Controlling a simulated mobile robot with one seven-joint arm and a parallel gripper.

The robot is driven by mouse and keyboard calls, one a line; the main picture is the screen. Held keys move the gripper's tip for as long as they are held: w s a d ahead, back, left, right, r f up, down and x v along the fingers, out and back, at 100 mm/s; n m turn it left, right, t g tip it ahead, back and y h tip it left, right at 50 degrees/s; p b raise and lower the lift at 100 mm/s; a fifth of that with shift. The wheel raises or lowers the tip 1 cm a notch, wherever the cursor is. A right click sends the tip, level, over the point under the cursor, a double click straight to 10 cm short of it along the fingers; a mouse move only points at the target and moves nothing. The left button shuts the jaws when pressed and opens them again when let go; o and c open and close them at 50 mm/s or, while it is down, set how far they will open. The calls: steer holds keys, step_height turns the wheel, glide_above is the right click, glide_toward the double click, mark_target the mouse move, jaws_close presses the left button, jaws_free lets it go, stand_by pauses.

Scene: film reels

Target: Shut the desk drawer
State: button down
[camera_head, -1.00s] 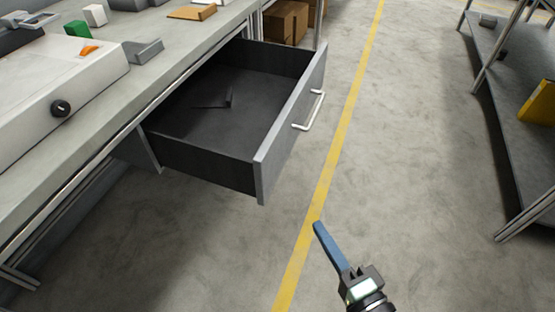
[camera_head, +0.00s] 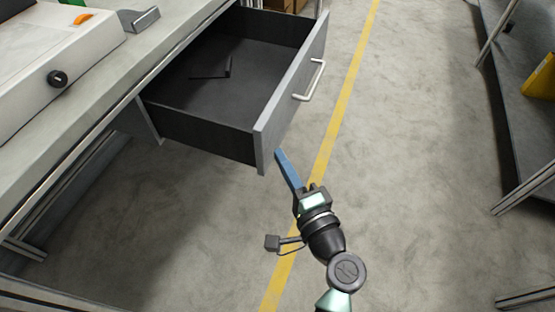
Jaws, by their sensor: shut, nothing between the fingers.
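The desk drawer (camera_head: 205,127) stands pulled well out from under the desk top (camera_head: 95,115). Its grey front panel (camera_head: 292,95) faces right and carries a pale bar handle (camera_head: 311,82). A flat dark item (camera_head: 226,68) lies inside on the drawer floor. My gripper (camera_head: 280,155), with blue fingers held together, is shut and empty. Its tips are close to the lower near corner of the front panel, on the outer side; I cannot tell whether they touch it. My arm reaches up from the bottom of the view.
A white machine with a black knob (camera_head: 58,78) and a grey bracket (camera_head: 139,19) stand on the desk. A dark shelf (camera_head: 515,90) with a yellow item (camera_head: 542,78) is at the right. The floor between, with a yellow line (camera_head: 345,90), is clear.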

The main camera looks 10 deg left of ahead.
steer(key=shift+w+a, duration=0.15)
steer(key=shift+a, duration=0.4)
